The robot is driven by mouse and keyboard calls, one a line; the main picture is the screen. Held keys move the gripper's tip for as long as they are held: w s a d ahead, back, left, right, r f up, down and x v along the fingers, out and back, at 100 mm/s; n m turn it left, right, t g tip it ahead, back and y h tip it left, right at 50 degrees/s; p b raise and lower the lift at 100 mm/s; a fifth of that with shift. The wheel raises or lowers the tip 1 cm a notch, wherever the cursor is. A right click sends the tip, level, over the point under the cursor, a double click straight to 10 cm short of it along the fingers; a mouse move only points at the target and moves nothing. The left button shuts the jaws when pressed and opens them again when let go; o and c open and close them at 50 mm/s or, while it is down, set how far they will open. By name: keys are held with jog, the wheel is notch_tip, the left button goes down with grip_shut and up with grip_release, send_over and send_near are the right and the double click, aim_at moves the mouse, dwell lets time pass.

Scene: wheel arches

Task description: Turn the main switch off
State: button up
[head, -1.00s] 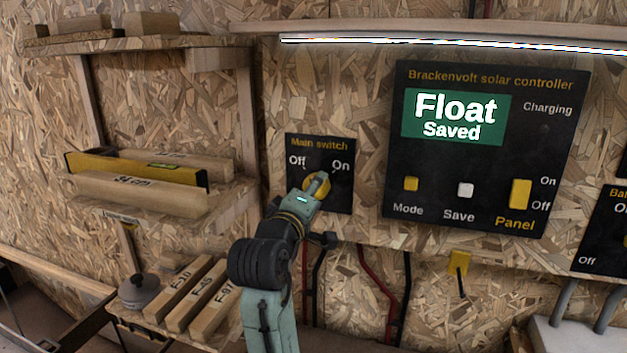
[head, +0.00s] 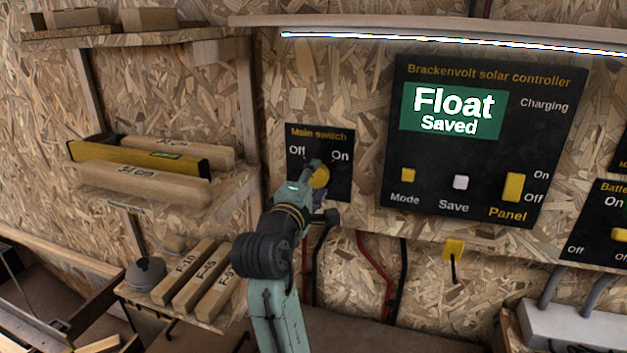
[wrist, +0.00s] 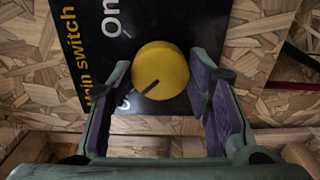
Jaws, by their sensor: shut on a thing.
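The main switch is a round yellow knob (head: 321,177) on a black plate (head: 337,190) marked Off at left and On at right. My gripper (head: 314,175) is at the knob, its fingers covering part of it in the head view. The knob's dark mark points down and left there, toward the partly hidden Off label. The On label is in clear view at the top.
The solar controller (head: 490,145) to the right reads Float, Saved. A wooden shelf with a yellow level (head: 130,155) is at left. Labelled wooden blocks (head: 203,281) lie lower left. A yellow tag (head: 453,249) and cables hang below the panels.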

jog(key=o, duration=1.2)
jog(key=shift+c, duration=0.2)
jog(key=v, duration=1.2)
